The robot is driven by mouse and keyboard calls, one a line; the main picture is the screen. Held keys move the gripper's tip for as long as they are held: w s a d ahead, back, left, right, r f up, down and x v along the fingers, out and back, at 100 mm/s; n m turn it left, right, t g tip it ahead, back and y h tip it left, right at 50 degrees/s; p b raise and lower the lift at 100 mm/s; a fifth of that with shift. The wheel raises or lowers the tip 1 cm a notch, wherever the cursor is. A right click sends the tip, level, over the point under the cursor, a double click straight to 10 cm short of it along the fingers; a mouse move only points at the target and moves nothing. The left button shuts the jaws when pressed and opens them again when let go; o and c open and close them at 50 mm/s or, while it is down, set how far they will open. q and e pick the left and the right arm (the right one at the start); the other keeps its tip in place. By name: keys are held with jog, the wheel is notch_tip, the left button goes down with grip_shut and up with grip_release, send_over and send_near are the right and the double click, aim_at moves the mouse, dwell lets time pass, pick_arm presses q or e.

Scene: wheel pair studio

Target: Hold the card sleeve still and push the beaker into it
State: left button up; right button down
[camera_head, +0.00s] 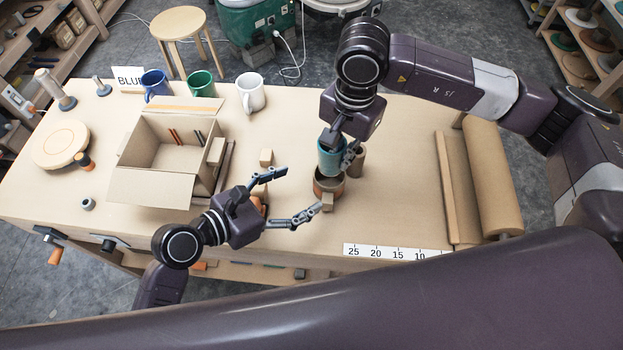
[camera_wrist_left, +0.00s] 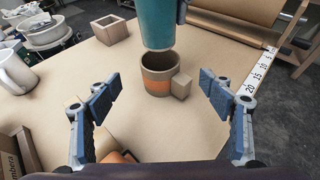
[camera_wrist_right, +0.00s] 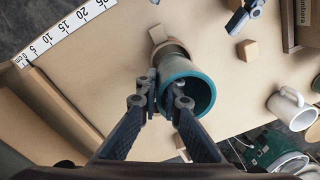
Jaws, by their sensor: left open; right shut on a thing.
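The card sleeve (camera_wrist_left: 158,78) is a short brown tube with an orange band, standing upright and open at the top on the table; it also shows in the head view (camera_head: 327,188). A small block sits against its side. The teal beaker (camera_head: 331,158) is in my right gripper (camera_wrist_right: 163,105), which is shut on it. In the left wrist view the beaker (camera_wrist_left: 157,22) hangs above the sleeve, its lower end close over the rim. My left gripper (camera_head: 290,196) is open and empty, its fingers apart on the near-left side of the sleeve and not touching it.
An open cardboard box (camera_head: 174,150) stands on the left of the table. Blue, green and white mugs (camera_head: 250,92) line the back edge. A paper roll (camera_head: 490,178) lies at the right, and a printed ruler strip (camera_head: 390,251) lies at the front edge.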

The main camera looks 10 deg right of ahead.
pick_arm(q)
jog(key=x, duration=1.1)
jog(key=shift+r, duration=0.1)
jog(key=c, duration=1.2)
jog(key=shift+c, duration=0.2)
